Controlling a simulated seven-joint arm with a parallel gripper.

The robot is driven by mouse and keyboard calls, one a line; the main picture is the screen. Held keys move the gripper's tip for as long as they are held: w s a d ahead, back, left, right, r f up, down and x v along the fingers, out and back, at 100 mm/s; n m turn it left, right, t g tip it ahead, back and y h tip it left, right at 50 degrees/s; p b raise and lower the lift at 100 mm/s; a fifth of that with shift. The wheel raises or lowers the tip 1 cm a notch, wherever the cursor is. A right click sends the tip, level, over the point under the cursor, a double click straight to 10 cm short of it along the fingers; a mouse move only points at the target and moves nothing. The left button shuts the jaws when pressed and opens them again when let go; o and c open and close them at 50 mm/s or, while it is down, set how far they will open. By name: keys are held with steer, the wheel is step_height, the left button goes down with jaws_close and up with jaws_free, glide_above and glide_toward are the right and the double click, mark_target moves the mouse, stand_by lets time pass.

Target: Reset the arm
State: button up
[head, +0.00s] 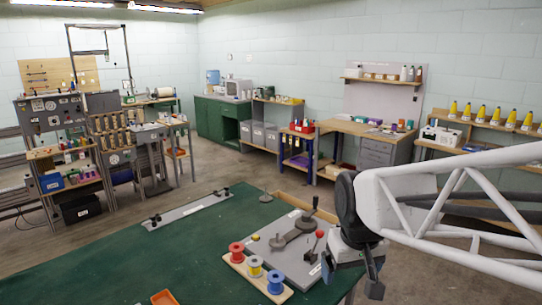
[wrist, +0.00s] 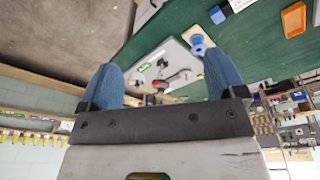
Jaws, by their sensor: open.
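My gripper (head: 350,275) hangs at the right in the head view, beyond the right edge of the green table (head: 130,262). In the wrist view its two blue-padded fingers (wrist: 163,85) stand wide apart, with nothing held between them. My white arm reaches in from the right. A grey plate (head: 268,247) with levers and knobs lies on the table, left of my gripper. In front of it a wooden strip carries a red spool (head: 237,252), a yellow spool (head: 255,266) and a blue spool (head: 276,282). The wrist view also shows the plate (wrist: 170,57) beyond the fingers.
An orange tray (head: 164,297) lies at the table's near edge. A grey bar (head: 188,210) with dark clamps lies along the far edge. Much of the table's left side is clear. Benches and shelves line the walls, with open floor (head: 225,170) before them.

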steer(key=s+d+m, duration=0.2)
steer(key=s+d, duration=0.1)
steer(key=s, duration=0.8)
steer(key=shift+s+f+t, duration=0.2)
steer(key=shift+f+t, duration=0.1)
